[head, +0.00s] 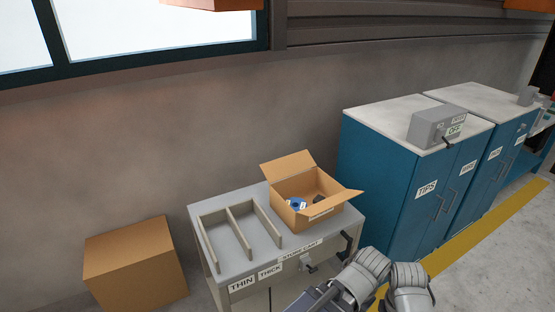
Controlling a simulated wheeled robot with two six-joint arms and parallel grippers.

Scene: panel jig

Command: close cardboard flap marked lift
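An open cardboard box (300,221) stands on the right part of a grey cart top. One flap (287,166) stands up at its back left, and another flap (336,192) sticks outward at its right. A pale label (321,215) on the front right side is too small to read, so I cannot tell which flap is marked lift. Inside lie a blue item with white (297,204) and a dark item (319,199). Two grey parts of my arms show at the bottom, below and right of the box, apart from it. No fingertips can be made out clearly.
The cart top (222,267) carries an open divided tray (239,232) left of the box, above THIN and THICK labels. A closed carton (134,262) is at left. Blue cabinets (384,171) stand at right, with a grey switch box (436,127) on top.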

